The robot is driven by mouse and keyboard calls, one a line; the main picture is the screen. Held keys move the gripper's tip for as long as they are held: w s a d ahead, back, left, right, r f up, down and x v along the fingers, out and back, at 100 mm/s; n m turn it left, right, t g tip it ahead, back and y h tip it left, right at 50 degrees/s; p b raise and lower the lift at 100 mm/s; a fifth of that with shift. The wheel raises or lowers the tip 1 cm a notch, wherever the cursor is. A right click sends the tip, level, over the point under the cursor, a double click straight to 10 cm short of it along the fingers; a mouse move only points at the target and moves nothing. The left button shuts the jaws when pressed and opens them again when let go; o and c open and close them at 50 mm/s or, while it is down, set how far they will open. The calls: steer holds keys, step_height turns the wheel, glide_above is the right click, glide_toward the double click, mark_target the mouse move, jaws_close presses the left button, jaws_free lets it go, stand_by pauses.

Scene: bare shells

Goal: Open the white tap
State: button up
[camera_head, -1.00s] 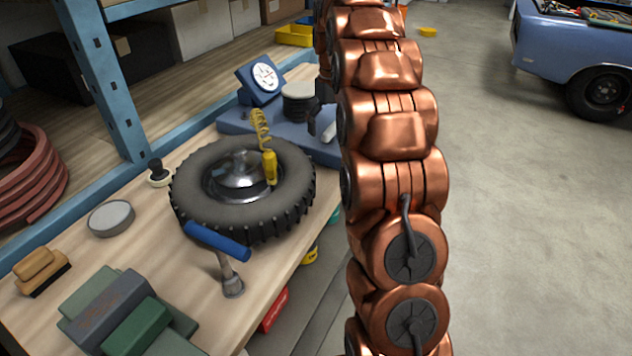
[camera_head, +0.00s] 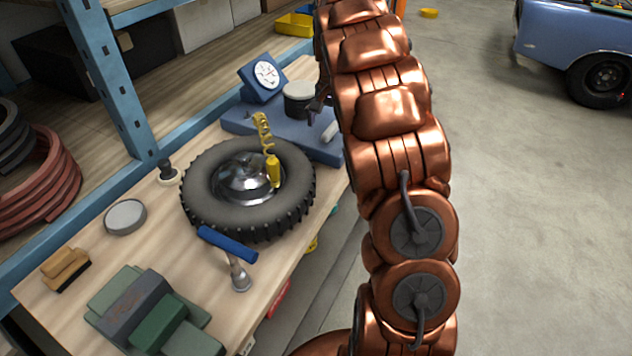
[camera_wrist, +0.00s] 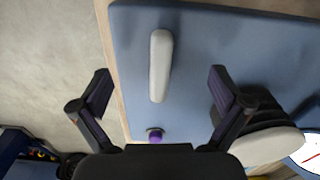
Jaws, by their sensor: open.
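The white tap (camera_head: 330,131) shows as a short white lever on a blue base (camera_head: 238,121) at the back of the workbench. In the wrist view the white tap (camera_wrist: 160,65) is a long rounded bar lying over the blue base. My gripper (camera_wrist: 159,82) is open, with its two dark fingers on either side of the tap and apart from it. In the head view only a dark part of my gripper (camera_head: 318,104) shows beside the arm, near the tap.
A stack of round discs (camera_head: 298,98) and a dial gauge (camera_head: 266,75) stand by the tap. The discs (camera_wrist: 262,140) are close to the right finger in the wrist view. A purple-topped knob (camera_wrist: 155,134) lies below the tap. A tyre (camera_head: 210,205) occupies the bench.

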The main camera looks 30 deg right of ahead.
mark_target(330, 128)
steer(key=shift+s+r+m+p, duration=0.1)
steer(key=shift+r+m+p, duration=0.05)
steer(key=shift+m+p, duration=0.4)
steer(key=shift+r+b, duration=0.25)
steer(key=shift+b, duration=0.25)
steer(key=shift+r+b, duration=0.95)
steer(key=shift+r, duration=2.45)
steer(key=shift+a+r, duration=0.15)
steer(key=shift+s+a+r+n, duration=0.2)
steer(key=shift+s+a, duration=0.25)
steer(key=shift+a, duration=0.1)
steer(key=shift+s+a+r+n, duration=0.15)
steer(key=shift+s+a, duration=0.3)
steer(key=shift+a, duration=0.05)
steer(key=s+a+n, duration=0.3)
steer(key=s+a, duration=0.5)
steer(key=s, duration=0.3)
steer(key=s+a+f+n+g+p, duration=0.1)
steer(key=s+a+n, duration=0.2)
steer(key=s+a, duration=0.5)
steer(key=shift+s+a+f+n, duration=0.15)
steer(key=shift+s+a+n, duration=0.2)
steer(key=shift+s, duration=1.3)
